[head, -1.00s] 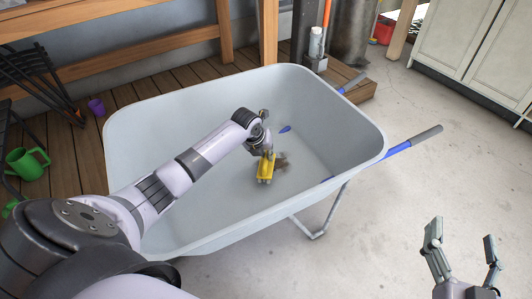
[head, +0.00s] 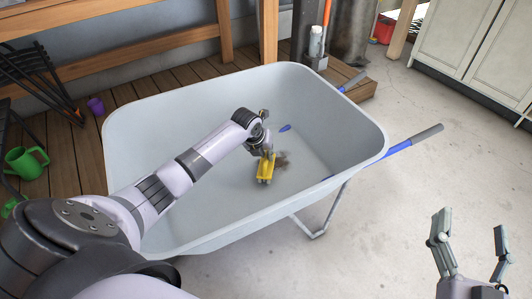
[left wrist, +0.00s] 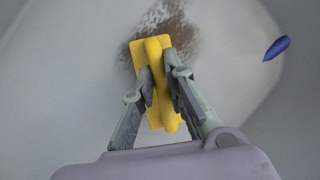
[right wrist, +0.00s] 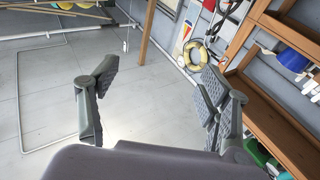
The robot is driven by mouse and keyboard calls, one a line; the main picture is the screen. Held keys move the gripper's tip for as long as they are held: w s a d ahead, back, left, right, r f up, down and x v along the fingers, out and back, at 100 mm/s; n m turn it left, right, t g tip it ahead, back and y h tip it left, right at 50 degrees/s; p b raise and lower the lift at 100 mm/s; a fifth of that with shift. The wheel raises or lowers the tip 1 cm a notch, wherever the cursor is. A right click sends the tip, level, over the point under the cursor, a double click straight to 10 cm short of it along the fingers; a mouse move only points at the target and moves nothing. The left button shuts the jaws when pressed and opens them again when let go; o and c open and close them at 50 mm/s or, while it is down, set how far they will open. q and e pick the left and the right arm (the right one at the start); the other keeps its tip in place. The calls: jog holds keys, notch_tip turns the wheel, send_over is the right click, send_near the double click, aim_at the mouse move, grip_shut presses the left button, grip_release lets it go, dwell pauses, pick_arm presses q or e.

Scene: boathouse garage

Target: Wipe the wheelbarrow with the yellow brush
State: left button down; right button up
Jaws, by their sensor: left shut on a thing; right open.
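The grey wheelbarrow (head: 340,118) stands in the middle of the head view, with blue handles with dark grips at its right. My left gripper (head: 266,155) is inside its tray, shut on the yellow brush (head: 265,172). The left wrist view shows the fingers on both sides of the raised middle of the yellow brush (left wrist: 152,85). A brown dirt smudge (left wrist: 165,30) lies on the tray floor right beside the brush, partly hidden by it. Whether the brush touches the floor is hard to tell. My right gripper (head: 472,240) is open and empty, right of the wheelbarrow.
A small blue piece (left wrist: 277,47) shows on the tray surface. Wooden decking (head: 60,150) with a green watering can (head: 27,163) and a purple cup (head: 96,106) lies behind and left. A white cabinet (head: 470,45) stands at back right. The concrete floor (head: 420,180) at right is clear.

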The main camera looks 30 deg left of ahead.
pick_arm(q)
jog(key=shift+f, duration=0.15)
pick_arm(e)
jog(key=shift+s+r, duration=0.1)
jog(key=shift+r, duration=0.25)
pick_arm(q)
jog(key=shift+f, duration=0.25)
pick_arm(e)
jog(key=shift+a+r+t, duration=0.1)
jog(key=shift+r+t, duration=0.5)
jog(key=shift+r, duration=0.05)
jog(key=shift+s+r, duration=0.1)
pick_arm(q)
jog(key=shift+f+b, duration=0.5)
jog(key=shift+f, duration=0.05)
pick_arm(e)
jog(key=shift+s+r+t+y, duration=0.25)
jog(key=shift+r+t, duration=0.05)
jog(key=shift+r, duration=0.15)
jog(key=shift+s+r+t+y, duration=0.25)
jog(key=shift+r+t, duration=0.05)
jog(key=shift+r, duration=0.15)
